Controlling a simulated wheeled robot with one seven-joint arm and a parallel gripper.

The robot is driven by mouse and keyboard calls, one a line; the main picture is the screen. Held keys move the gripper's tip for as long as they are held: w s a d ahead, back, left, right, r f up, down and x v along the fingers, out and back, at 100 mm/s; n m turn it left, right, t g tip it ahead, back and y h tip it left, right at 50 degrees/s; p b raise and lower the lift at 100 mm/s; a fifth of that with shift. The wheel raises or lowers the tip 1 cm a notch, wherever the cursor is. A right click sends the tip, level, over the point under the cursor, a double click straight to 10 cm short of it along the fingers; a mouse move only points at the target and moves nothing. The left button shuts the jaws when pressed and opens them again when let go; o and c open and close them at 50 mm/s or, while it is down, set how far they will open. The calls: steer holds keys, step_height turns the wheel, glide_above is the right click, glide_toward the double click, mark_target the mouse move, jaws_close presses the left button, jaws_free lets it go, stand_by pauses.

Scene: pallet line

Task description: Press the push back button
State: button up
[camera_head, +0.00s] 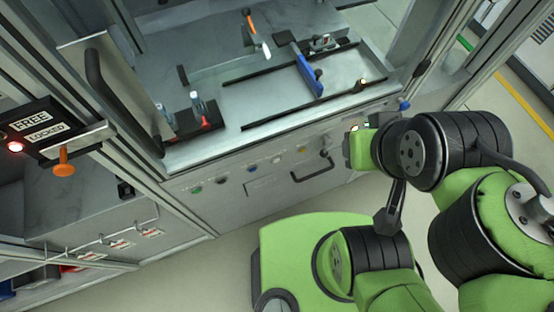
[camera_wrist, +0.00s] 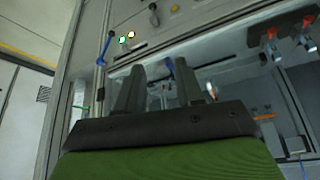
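The machine front panel (camera_head: 235,205) in the head view carries a slanted row of small round buttons. They are a green button (camera_head: 196,190), a black button (camera_head: 221,181), a blue button (camera_head: 251,169), a white button (camera_head: 277,160) and a yellow button (camera_head: 301,150). Their labels are too small to read, so I cannot tell which is push back. My gripper (camera_wrist: 158,76) shows two dark fingers apart in the wrist view, with nothing seen between them. The panel lies beyond them. In the head view my arm partly covers the panel's right end, and the fingers are not clear.
A dark handle (camera_head: 312,168) sticks out below the yellow button. A lit green lamp (camera_wrist: 122,40) and a lit red-orange lamp (camera_wrist: 131,34) show near a blue knob (camera_wrist: 106,46). An orange knob (camera_head: 64,163) protrudes at left. Floor before the panel's left part is clear.

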steer(key=shift+c, duration=0.3)
jaws_close()
stand_by(1.3)
